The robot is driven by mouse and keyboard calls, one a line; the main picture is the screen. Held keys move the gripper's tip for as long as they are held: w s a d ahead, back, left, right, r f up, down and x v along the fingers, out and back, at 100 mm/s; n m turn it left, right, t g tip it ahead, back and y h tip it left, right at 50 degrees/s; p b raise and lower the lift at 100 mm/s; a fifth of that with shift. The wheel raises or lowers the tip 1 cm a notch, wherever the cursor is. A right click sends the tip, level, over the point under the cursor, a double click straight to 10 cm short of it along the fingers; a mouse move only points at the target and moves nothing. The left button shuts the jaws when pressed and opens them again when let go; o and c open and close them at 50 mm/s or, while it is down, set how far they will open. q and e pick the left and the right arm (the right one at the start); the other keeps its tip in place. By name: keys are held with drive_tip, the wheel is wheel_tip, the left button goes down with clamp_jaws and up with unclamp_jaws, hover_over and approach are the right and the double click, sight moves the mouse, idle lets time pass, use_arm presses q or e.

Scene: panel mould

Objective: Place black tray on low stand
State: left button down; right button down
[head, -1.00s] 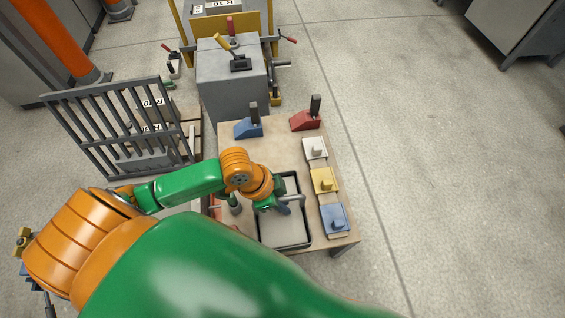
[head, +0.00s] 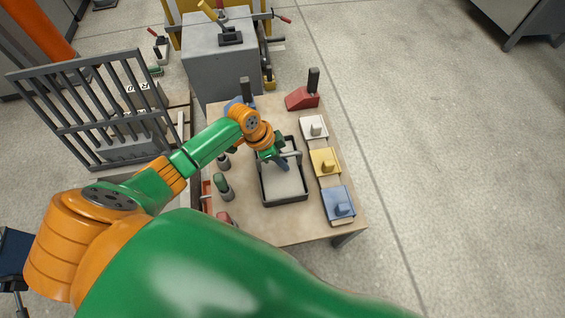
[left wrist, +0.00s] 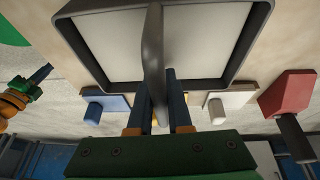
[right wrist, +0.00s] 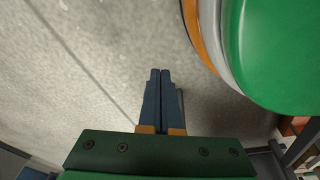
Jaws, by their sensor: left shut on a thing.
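The black tray (head: 265,202) has a dark rim, a pale inside and a grey bar handle across it. It shows above the wooden table (head: 283,226); I cannot tell whether it touches the top. My left gripper (head: 284,165) is shut on the handle. The left wrist view shows the handle (left wrist: 152,60) between the fingers (left wrist: 160,100), with the tray's rim (left wrist: 95,70) beyond. My right gripper (right wrist: 160,75) is shut and empty over the floor. I cannot make out the low stand.
White (head: 313,127), yellow (head: 325,162) and blue (head: 338,202) blocks line the table's right side. A red wedge (head: 302,100) stands at the back. Dark-handled items (head: 222,186) stand along the left edge. A grey slatted rack (head: 85,110) is left of the table.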

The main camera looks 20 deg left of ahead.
use_arm(q)
drive_tip(key=c, duration=0.8)
unclamp_jaws()
drive_tip(key=shift+c, duration=0.2)
drive_tip(key=shift+r, duration=0.1)
use_arm(e)
drive_tip(key=shift+r, duration=0.1)
use_arm(q)
drive_tip(key=p+v, duration=0.5)
drive_tip(key=v, duration=0.6)
drive_tip(key=shift+r, duration=0.25)
drive_tip(key=shift+s+a+r, duration=0.15)
drive_tip(key=shift+r, duration=0.1)
use_arm(e)
drive_tip(key=s+r, duration=0.1)
drive_tip(key=s+d, duration=0.1)
drive_tip(key=s, duration=0.1)
drive_tip(key=s+d+r, duration=0.1)
drive_tip(key=shift+s+d+r, duration=0.15)
drive_tip(key=shift+s+r, duration=0.15)
